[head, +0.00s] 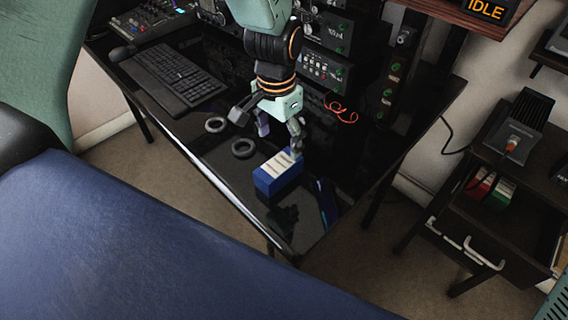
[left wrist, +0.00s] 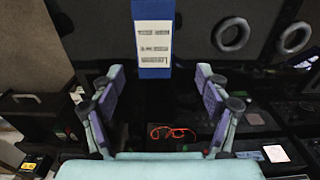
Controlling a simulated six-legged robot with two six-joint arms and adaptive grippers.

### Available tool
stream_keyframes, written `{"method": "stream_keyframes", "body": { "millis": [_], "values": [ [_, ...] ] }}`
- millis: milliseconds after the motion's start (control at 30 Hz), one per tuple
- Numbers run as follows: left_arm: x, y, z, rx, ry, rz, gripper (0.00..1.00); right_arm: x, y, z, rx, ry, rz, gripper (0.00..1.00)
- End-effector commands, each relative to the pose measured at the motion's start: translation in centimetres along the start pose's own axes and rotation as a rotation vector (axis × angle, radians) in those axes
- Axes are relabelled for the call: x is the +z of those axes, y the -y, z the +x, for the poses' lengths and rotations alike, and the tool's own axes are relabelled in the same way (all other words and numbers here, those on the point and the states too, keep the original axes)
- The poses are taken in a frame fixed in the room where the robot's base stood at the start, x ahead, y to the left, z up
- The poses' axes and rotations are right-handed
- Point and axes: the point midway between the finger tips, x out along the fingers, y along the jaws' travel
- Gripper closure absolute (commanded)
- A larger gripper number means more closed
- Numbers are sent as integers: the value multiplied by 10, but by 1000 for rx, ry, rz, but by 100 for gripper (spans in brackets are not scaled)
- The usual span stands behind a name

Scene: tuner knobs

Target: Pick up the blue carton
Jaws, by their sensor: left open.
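The blue carton (head: 278,175) stands on the glossy black desk near its front edge, with a white printed panel on its top. In the left wrist view the carton (left wrist: 152,68) lies ahead of the fingertips, between their two lines. My left gripper (head: 279,133) is open and empty, just behind and above the carton in the head view. One finger hangs close to the carton's back right corner; I cannot tell if it touches. In the left wrist view both fingers (left wrist: 160,78) are spread wide with nothing between them. My right gripper is not in view.
A black keyboard (head: 172,75) is farther left. An orange cable (head: 341,108) and rack equipment (head: 325,68) are behind. A large blue padded surface (head: 130,240) fills the front.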

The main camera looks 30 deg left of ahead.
Motion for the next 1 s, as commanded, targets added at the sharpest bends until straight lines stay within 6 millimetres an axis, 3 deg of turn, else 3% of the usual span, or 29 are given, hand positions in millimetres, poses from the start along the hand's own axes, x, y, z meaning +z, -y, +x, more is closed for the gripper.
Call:
{"method": "stream_keyframes", "body": {
  "millis": [167, 700, 1000],
  "values": [
    [13, -5, 5, 15, 44, 20, 25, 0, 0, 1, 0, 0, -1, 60],
    [12, -9, 72, 15, 43, 20, 25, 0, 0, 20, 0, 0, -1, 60],
    [10, -7, 78, 14, 39, 21, 25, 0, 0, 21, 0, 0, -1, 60]
  ]
}}
